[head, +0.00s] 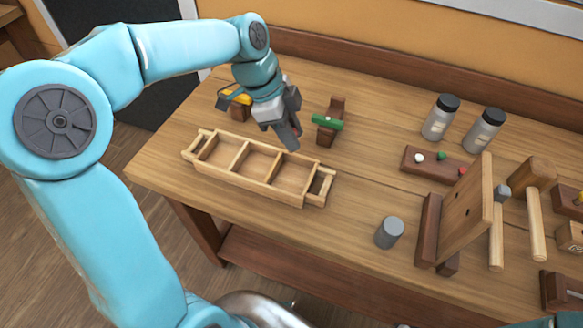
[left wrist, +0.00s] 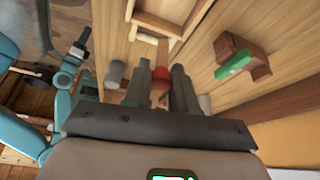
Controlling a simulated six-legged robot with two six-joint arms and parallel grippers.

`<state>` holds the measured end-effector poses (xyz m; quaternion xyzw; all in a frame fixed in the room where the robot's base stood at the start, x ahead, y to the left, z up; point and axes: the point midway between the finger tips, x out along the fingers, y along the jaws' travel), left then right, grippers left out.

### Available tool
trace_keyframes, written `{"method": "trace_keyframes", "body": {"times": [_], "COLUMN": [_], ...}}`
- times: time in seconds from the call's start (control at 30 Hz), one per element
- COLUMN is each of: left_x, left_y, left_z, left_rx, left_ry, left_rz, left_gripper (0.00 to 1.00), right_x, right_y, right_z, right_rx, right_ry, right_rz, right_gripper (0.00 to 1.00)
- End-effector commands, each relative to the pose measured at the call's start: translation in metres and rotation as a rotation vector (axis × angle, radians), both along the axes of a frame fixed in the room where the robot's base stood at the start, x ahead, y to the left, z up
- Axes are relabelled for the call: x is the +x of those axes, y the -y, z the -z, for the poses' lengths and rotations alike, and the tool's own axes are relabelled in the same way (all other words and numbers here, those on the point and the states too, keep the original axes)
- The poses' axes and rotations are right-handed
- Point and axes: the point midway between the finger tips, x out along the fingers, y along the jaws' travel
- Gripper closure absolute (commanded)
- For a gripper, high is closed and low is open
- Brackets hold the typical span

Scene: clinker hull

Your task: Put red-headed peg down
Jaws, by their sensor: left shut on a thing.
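My left gripper (head: 290,142) is over the bench, just beyond the far long side of the wooden tray. In the left wrist view its two dark fingers (left wrist: 160,90) are shut on the red-headed peg (left wrist: 160,74), whose red head shows between them. The peg's lower end and its gap to the bench cannot be made out. A teal arm part with a dark end (left wrist: 78,50), likely my right gripper, shows small at the left of that view; its jaws are unclear.
The tray (head: 254,184) has three empty-looking compartments. A brown block with a green bar (head: 327,122) stands right of the gripper. Two jars (head: 440,117), a peg rack (head: 432,172), a grey cylinder (head: 389,232) and an upright board (head: 466,212) stand farther right. Bench between is clear.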

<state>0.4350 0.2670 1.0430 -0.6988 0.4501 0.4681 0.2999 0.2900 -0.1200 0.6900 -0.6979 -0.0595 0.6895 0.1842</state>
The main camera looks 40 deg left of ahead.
Motion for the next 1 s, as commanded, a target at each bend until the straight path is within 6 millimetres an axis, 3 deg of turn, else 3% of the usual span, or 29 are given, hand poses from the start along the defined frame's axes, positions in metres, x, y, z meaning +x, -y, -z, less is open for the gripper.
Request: {"method": "trace_keyframes", "body": {"times": [0.1,0.2,0.43,0.6,1.0], "left_x": [-0.001,0.001,0.002,0.002,0.002], "left_y": [0.0,-0.001,-0.001,-0.001,-0.001], "left_z": [0.035,0.056,0.08,0.107,0.116], "left_rx": [-0.002,-0.001,0.0,0.0,0.001], "left_ry": [-0.006,-0.004,-0.002,-0.003,0.001], "left_rz": [-0.002,-0.002,0.0,-0.001,-0.002], "left_gripper": [1.0,1.0,1.0,1.0,1.0], "right_x": [0.0,0.0,0.0,0.0,0.0], "right_y": [0.0,0.0,0.0,0.0,0.0], "right_z": [0.002,0.002,0.002,0.002,0.005], "right_rx": [0.0,0.0,0.0,0.0,0.0], "right_ry": [0.0,0.0,0.0,0.0,0.0], "right_rz": [0.0,0.0,0.0,0.0,0.0], "right_gripper": [0.6,0.6,0.6,0.6,0.6]}}
